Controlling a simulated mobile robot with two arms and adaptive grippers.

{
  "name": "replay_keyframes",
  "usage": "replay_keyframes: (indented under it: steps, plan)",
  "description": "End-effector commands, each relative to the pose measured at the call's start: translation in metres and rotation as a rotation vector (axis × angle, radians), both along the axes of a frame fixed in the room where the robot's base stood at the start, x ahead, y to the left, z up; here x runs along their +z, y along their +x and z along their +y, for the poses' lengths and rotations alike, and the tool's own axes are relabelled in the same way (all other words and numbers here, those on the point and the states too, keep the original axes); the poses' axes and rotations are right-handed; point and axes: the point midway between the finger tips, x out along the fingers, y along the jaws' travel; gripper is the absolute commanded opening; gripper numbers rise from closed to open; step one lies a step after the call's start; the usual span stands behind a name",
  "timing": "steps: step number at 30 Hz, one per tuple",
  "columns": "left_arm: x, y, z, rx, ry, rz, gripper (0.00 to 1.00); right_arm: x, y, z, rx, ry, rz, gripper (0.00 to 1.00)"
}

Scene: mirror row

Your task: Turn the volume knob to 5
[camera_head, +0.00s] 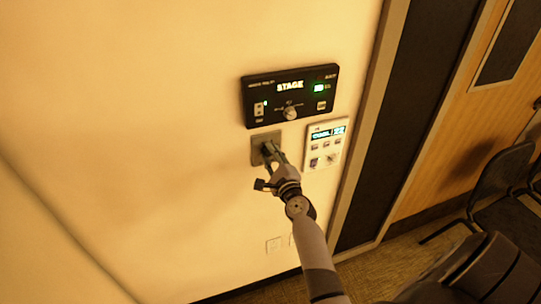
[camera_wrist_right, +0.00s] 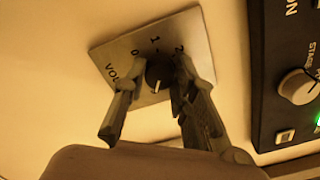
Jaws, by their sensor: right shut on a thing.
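The square metal volume plate (camera_head: 258,140) is on the wall below the black stage panel; my right gripper (camera_head: 270,153) reaches it from below and covers much of it. In the right wrist view, the plate (camera_wrist_right: 198,30) shows "VOL" and the marks 0, 1 and 2. The dark round volume knob (camera_wrist_right: 158,73) sits at its middle, with a short pale line toward the bottom of the picture. My right gripper (camera_wrist_right: 160,71) is shut on the knob, one finger on each side. The marks beyond 2 are hidden, so I cannot read the setting. My left gripper is out of view.
The black stage panel (camera_head: 262,97), with its own pale knob (camera_head: 290,113), is just above the plate. A white lit control panel (camera_head: 326,145) is close at right. A door frame (camera_head: 370,125) and dark chairs (camera_head: 500,185) are farther right. The wall at left is bare.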

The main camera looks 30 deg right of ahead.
Motion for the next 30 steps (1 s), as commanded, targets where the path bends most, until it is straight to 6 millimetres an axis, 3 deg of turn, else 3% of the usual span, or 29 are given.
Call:
replay_keyframes:
  steps: [16,17,25,30]
  plan:
    - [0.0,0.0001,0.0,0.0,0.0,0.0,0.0,-0.0032,-0.0004,0.0011,0.003,0.029,-0.001,0.0]
    - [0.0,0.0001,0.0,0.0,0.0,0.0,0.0,-0.0031,-0.0005,0.0011,0.003,0.028,-0.001,0.27]
    - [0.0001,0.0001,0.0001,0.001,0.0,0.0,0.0,-0.0016,-0.0002,0.0004,0.001,0.025,-0.003,0.45]
    - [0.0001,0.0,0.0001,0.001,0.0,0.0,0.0,-0.0008,-0.0001,0.0001,0.0,0.024,-0.004,0.45]
